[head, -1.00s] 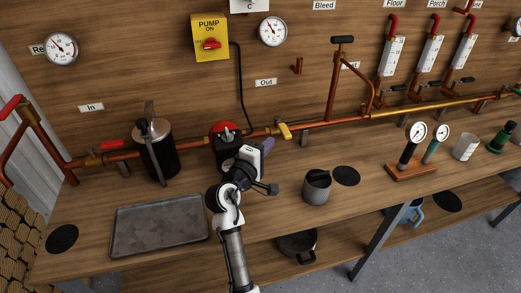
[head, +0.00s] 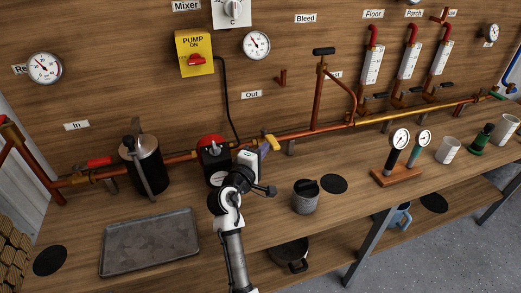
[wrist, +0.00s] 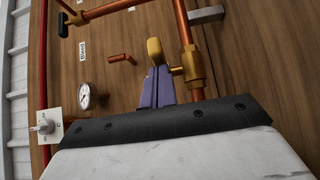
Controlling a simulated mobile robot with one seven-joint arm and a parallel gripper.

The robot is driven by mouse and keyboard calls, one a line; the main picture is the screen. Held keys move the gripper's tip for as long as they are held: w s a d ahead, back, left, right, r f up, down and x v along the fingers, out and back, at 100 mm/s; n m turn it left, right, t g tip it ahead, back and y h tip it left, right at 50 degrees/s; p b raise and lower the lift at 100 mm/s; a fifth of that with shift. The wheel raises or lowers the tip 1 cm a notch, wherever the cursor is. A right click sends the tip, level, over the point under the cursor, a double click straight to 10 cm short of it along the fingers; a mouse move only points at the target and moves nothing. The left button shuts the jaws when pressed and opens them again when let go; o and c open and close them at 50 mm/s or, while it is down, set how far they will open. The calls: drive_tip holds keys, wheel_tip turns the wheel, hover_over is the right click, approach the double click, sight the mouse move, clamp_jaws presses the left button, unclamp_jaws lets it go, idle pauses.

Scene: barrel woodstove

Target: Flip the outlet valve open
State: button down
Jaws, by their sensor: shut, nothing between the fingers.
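The outlet valve has a yellow lever (head: 272,142) on the copper pipe, just right of the pump and below the "Out" label. In the wrist view the lever (wrist: 154,50) shows at the fingertips, beside the brass valve body (wrist: 192,68). My gripper (head: 264,148) has purple fingers, shut with nothing between them. In the wrist view the gripper (wrist: 157,85) reaches up to the lever's near side; I cannot tell whether they touch. My wrist hides part of the pipe and pump in the head view.
The pump (head: 214,165) with its red top stands left of my gripper. A black canister (head: 144,165) and a red-handled inlet valve (head: 98,162) are farther left. A grey pot (head: 305,198) and a metal tray (head: 150,242) stand on the bench.

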sight(275, 149)
drive_tip(key=shift+w+d+p, duration=0.2)
drive_tip(key=shift+d+p, duration=0.35)
drive_tip(key=shift+d, duration=1.2)
drive_tip(key=shift+w+d+p, duration=0.2)
drive_tip(key=shift+w+d, duration=0.1)
drive_tip(key=shift+d, duration=0.35)
drive_tip(key=shift+w+d+p, duration=0.15)
drive_tip(key=shift+w+d, duration=0.15)
drive_tip(key=shift+d, duration=0.3)
drive_tip(key=shift+s+d, duration=0.1)
